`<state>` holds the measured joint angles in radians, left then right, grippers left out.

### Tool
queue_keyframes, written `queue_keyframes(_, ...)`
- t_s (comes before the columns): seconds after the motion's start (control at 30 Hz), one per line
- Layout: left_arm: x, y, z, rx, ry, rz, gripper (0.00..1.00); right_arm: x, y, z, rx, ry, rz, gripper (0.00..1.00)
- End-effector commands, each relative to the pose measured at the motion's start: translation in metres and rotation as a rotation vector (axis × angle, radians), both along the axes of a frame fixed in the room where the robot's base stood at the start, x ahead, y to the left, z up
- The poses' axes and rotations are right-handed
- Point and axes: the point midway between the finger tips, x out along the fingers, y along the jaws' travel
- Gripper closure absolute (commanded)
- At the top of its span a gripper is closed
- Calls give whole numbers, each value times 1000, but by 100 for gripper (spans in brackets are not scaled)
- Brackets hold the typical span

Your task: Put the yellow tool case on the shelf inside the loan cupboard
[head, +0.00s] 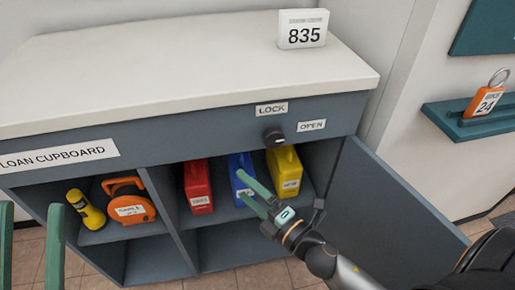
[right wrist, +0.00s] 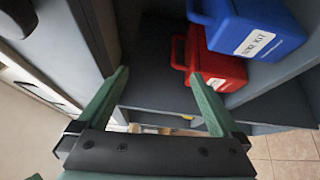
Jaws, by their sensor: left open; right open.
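The yellow tool case (head: 284,174) stands upright on the shelf (head: 228,211) inside the right-hand compartment of the loan cupboard (head: 160,130), to the right of a blue case. It does not show in the right wrist view. My right gripper (head: 240,184) is open and empty at that compartment, its fingers over the front of the blue case in the head view. It also shows in the right wrist view (right wrist: 160,75), with nothing between its fingers. My left gripper (head: 30,205) is open and empty at the lower left edge.
A red case (head: 198,186) and the blue case (head: 240,172) share the shelf; both show in the right wrist view. An orange tool (head: 130,205) and a yellow torch (head: 86,210) lie in the left compartment. The cupboard door (head: 390,215) stands open at right. Space below the shelf looks empty.

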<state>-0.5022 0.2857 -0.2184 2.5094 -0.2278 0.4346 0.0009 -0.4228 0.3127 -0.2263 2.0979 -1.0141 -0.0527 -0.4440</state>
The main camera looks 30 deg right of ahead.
Motion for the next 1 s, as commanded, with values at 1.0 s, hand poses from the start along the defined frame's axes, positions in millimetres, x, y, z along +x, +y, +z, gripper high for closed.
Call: queue_keyframes(1.0,0,0,1,-1,-1,-1,55,-116,38,247,1284,-137,717,0)
